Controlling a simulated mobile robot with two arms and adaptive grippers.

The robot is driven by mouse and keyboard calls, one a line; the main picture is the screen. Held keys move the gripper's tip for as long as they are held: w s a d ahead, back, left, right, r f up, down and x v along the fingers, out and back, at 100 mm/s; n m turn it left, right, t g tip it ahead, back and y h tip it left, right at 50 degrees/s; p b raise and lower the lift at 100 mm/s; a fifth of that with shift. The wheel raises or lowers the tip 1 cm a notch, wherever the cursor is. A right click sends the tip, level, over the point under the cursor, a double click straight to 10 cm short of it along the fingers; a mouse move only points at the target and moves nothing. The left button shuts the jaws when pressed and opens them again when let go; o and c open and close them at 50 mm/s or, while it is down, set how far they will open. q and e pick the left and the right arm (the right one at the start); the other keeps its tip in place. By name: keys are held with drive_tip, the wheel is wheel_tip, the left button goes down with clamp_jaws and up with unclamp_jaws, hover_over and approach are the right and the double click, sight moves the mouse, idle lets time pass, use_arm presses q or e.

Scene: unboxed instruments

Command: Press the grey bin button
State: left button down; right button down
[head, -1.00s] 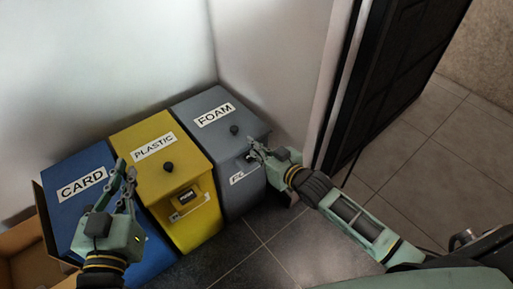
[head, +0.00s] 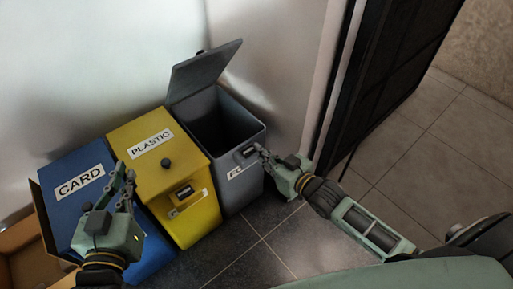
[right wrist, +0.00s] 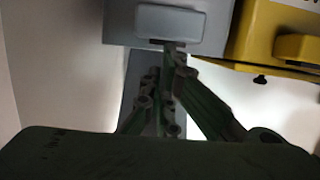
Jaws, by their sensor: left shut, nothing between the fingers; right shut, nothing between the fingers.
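The grey bin (head: 244,188) stands at the right end of the row with its lid (head: 205,72) raised and its dark inside showing. Its button (head: 249,152) is on the upper front face, partly covered by my right gripper. My right gripper (head: 262,152) is shut and empty, its tips at or just beside the button; contact cannot be told. In the right wrist view the shut fingers (right wrist: 172,50) point at the lower edge of a grey block (right wrist: 170,22) on the bin front.
The yellow PLASTIC bin (head: 195,222) and the blue CARD bin (head: 62,213) stand left of the grey bin, lids closed. An open cardboard box (head: 22,262) is at far left. Walls close off the back. A dark door (head: 395,75) is at right, with clear tiled floor (head: 410,175).

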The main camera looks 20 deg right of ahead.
drive_tip(key=shift+r+v, duration=0.15)
drive_tip(key=shift+v, duration=0.55)
drive_tip(key=shift+r+v, duration=0.15)
drive_tip(key=shift+v, duration=0.6)
